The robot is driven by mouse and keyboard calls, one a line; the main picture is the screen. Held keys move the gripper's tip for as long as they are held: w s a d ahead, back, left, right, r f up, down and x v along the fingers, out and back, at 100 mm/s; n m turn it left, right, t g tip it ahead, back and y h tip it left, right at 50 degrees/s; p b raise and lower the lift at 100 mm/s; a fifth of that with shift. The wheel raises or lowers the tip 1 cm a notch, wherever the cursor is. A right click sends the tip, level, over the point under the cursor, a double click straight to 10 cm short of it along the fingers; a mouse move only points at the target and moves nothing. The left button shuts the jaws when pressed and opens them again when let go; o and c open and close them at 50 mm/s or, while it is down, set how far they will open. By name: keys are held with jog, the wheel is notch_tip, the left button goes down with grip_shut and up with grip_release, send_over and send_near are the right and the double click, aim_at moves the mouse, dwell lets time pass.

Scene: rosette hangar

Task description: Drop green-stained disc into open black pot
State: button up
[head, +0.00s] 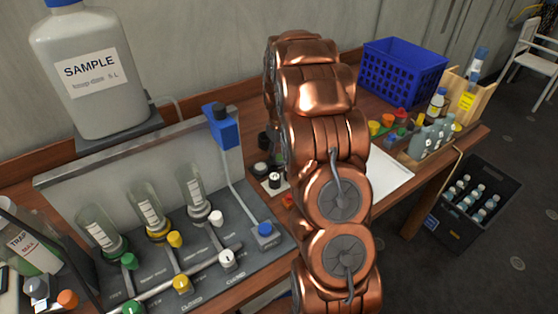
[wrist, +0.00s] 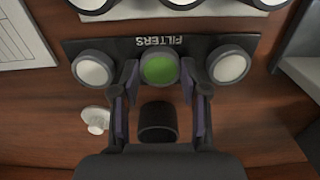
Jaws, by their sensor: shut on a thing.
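In the wrist view the green-stained disc (wrist: 160,70) has a dark rim and is in the middle of a row, between two white discs (wrist: 93,70) (wrist: 230,68), at a black strip marked FILTERS (wrist: 120,45). My gripper (wrist: 160,74) has its fingertips shut on the green-stained disc, one at each side. I cannot tell whether the disc is lifted off the strip. An open black pot (wrist: 157,120) shows between the fingers, nearer the palm in the picture; its inside looks dark. In the head view my copper arm hides the gripper and the disc.
A small white knobbed piece (wrist: 96,120) lies left of the pot. A valve panel (head: 190,240) stands on the bench at left. A blue crate (head: 402,70), bottles (head: 430,135) and white paper (head: 390,175) are at right. A dark bottle crate (head: 470,205) stands on the floor.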

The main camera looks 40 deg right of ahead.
aim_at(280, 157)
jog(key=shift+r, duration=0.15)
jog(key=shift+r, duration=1.35)
